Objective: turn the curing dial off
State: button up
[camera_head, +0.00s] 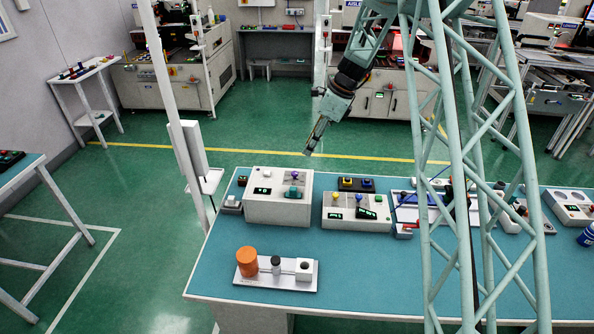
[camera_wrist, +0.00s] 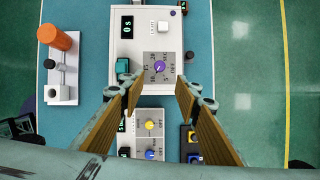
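The likely curing dial is a purple knob (camera_wrist: 159,67) on a grey marked plate of a white box (camera_wrist: 175,20). The knob's pointer setting is too small to read surely. In the head view the purple knob (camera_head: 295,174) sits on top of the white box (camera_head: 262,212) at the table's back left. My gripper (camera_wrist: 158,92) is open and empty, its two tan fingers apart on either side below the knob in the wrist view. In the head view my gripper (camera_head: 312,148) hangs above and behind the box, clear of it.
The box carries a display (camera_wrist: 126,26) reading about 0 S, a light button (camera_wrist: 157,29) and a teal part (camera_wrist: 123,67). A second box (camera_head: 340,224) with yellow and blue knobs stands right. An orange cylinder (camera_head: 247,261) stands on a white fixture at front left.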

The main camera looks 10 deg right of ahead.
aim_at(295, 173)
jog(key=shift+f, duration=0.15)
jog(key=shift+x, duration=6.75)
jog(key=shift+c, duration=0.4)
jog(key=c, duration=0.8)
